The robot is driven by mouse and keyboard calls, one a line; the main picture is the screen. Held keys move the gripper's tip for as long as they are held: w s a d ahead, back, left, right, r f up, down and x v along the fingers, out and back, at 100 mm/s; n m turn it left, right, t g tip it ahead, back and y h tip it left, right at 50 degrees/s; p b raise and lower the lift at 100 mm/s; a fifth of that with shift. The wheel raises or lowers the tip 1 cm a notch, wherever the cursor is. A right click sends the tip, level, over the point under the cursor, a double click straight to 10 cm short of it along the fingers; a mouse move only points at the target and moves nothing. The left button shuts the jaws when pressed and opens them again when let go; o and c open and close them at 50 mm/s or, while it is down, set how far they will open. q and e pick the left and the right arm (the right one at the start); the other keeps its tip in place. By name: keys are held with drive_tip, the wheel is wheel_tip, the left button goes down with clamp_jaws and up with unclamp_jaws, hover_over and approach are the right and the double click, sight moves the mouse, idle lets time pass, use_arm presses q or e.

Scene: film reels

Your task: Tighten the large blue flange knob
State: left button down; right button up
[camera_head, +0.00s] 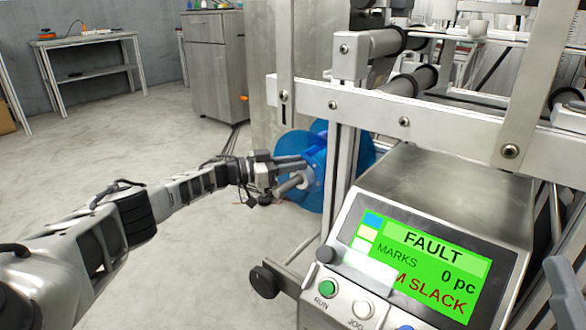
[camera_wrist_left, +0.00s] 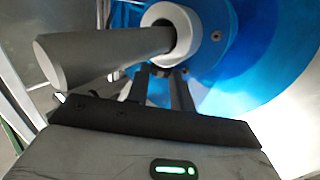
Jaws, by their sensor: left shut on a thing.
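The large blue flange (camera_head: 286,160) stands on edge behind the machine's upright post, at the end of a roller. In the left wrist view the blue flange (camera_wrist_left: 262,60) fills the right side, with a white collar (camera_wrist_left: 205,32) at its hub and a grey shaft (camera_wrist_left: 105,55) sticking out toward the camera. My left gripper (camera_head: 303,172) reaches in from the left to the hub. In the wrist view its fingers (camera_wrist_left: 162,88) are shut just below the shaft, on the flange's knob, which is mostly hidden between them.
The control box (camera_head: 425,240) at the front right shows FAULT on a green screen, above several buttons. A light rail (camera_head: 370,112) crosses above the flange. A cabinet (camera_head: 212,65) and a table (camera_head: 82,40) stand behind. The floor on the left is clear.

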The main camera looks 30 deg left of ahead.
use_arm(q)
drive_tip(key=shift+d, duration=0.1)
idle(0.3)
drive_tip(key=c, duration=1.2)
unclamp_jaws()
drive_tip(key=shift+r, duration=0.1)
